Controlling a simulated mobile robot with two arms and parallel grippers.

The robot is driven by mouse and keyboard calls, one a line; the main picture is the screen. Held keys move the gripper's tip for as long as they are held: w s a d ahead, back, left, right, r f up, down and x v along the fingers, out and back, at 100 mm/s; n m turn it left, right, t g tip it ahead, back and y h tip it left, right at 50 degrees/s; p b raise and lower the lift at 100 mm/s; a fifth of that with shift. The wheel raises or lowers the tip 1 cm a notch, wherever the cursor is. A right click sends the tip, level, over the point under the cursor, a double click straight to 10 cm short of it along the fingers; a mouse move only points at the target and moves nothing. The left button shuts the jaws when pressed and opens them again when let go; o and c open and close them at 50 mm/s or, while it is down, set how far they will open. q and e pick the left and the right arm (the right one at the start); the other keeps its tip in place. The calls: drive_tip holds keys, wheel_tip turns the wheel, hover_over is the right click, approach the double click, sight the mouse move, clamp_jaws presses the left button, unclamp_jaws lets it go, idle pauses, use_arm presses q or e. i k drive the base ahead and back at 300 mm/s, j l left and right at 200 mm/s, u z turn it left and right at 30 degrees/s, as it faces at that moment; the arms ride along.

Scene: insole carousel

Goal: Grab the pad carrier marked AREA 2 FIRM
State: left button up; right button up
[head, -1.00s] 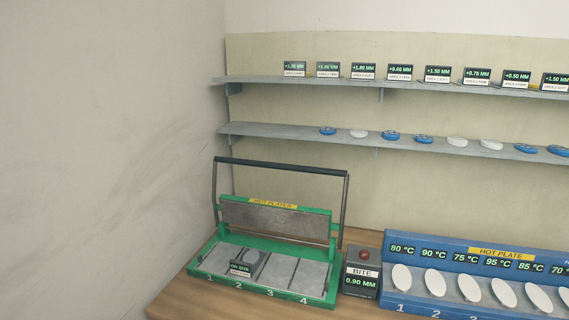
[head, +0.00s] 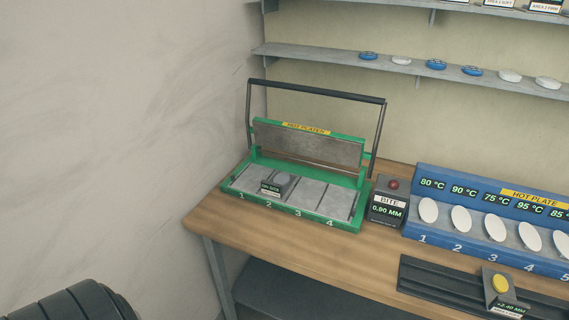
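Several small carriers with white label strips stand on the upper shelf, cut off by the top edge of the head view; one carrier (head: 545,6) shows at the far right. Their label words are too small to read surely. Another carrier (head: 499,288) with a yellow pad and a green "+2.40 MM" display sits at the bottom right. A small dark block with a label (head: 271,188) sits in the green press at position 2. I cannot make out AREA 2 FIRM on any label. Neither of my grippers is in view.
The green hot-plate press (head: 345,222) stands open on the wooden bench (head: 300,252). Beside it are the BITE box (head: 388,207) and the blue hot-plate rack (head: 430,181) with white oval pads. A black rail (head: 430,275) lies in front. The lower shelf (head: 330,53) holds blue and white discs.

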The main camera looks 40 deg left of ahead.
sight(279, 179)
drive_tip(key=l+u, duration=0.15)
drive_tip(key=u, duration=0.2)
drive_tip(key=i+l+u, duration=0.1)
drive_tip(key=u, duration=0.2)
drive_tip(key=l+u, duration=0.2)
drive_tip(key=u, duration=0.15)
drive_tip(key=i, duration=0.05)
